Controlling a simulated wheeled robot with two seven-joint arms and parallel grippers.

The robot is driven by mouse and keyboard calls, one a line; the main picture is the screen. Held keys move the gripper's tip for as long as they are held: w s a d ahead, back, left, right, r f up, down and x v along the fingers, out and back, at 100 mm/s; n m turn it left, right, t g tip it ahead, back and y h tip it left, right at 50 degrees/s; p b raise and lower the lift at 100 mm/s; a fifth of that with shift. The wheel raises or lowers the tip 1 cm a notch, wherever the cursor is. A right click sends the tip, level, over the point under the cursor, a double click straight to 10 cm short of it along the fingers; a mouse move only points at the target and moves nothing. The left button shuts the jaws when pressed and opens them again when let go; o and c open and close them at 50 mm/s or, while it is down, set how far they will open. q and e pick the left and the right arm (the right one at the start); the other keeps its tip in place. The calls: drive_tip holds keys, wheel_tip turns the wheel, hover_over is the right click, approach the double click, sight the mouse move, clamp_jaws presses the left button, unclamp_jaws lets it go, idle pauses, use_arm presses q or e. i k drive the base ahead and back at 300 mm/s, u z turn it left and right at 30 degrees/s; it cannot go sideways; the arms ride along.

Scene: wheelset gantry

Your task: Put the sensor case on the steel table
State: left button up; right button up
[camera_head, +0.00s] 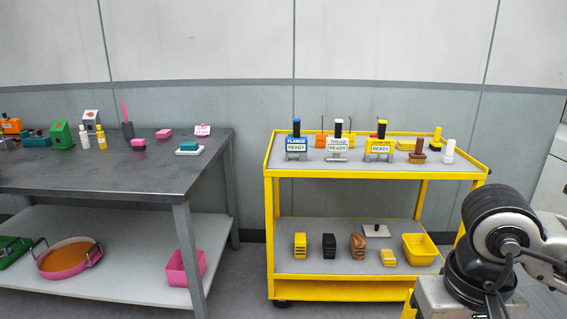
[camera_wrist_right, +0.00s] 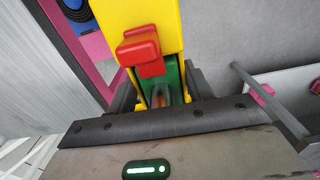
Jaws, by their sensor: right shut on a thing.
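My right gripper (camera_wrist_right: 156,92) is seen from its own wrist, shut on a yellow and green thing (camera_wrist_right: 112,20) with a red block on its face. The dark fingers lie on both sides of its green part. I cannot tell for certain that this is the sensor case, as its far end runs out of the picture. The steel table (camera_head: 100,176) stands at the left in the head view, with a bare grey front half. My right arm shows at the lower right of the head view, but its gripper is outside that view. My left gripper is not in view.
Bottles, a green box (camera_head: 61,135) and pink pieces stand along the steel table's back. Its lower shelf holds an orange round pan (camera_head: 68,262) and a pink bin (camera_head: 186,267). A yellow two-shelf cart (camera_head: 358,291) with several tools stands to the right, across a floor gap.

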sight(82, 170)
drive_tip(key=u, duration=0.85)
drive_tip(key=i, duration=0.85)
drive_tip(key=u, duration=1.25)
drive_tip(key=i, duration=2.3)
drive_tip(key=z, duration=0.4)
